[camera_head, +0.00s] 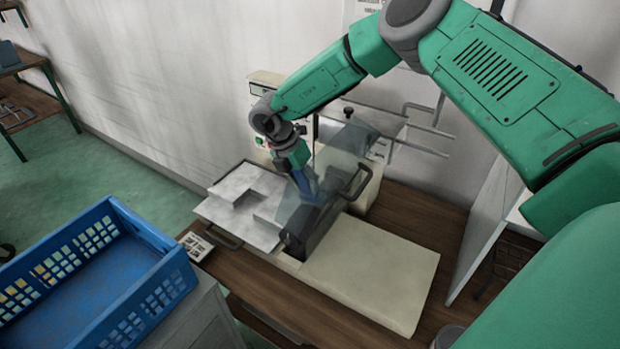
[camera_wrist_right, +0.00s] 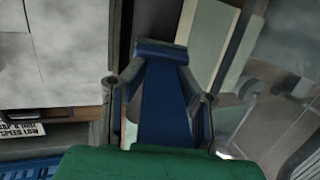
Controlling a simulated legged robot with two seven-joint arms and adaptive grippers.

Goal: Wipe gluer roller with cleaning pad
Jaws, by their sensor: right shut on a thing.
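My right gripper (camera_head: 303,188) reaches down over the cream gluer machine (camera_head: 372,268) from behind its clear guard (camera_head: 340,170). In the right wrist view my right gripper (camera_wrist_right: 158,88) is shut on the blue cleaning pad (camera_wrist_right: 162,110), which lies between its two fingers. The pad's blue also shows dimly in the head view (camera_head: 307,184), at the dark grey roller housing (camera_head: 312,228). The roller itself is mostly hidden, and I cannot tell whether the pad touches it. My left gripper is not in view.
White panels (camera_head: 232,221) lie on the machine's left side. A blue crate (camera_head: 165,243) stands at the front left. A small printed card (camera_head: 195,246) is near the brown table's left edge. The wall (camera_head: 150,100) is close behind the machine. A curved black handle (camera_head: 356,182) is on the guard.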

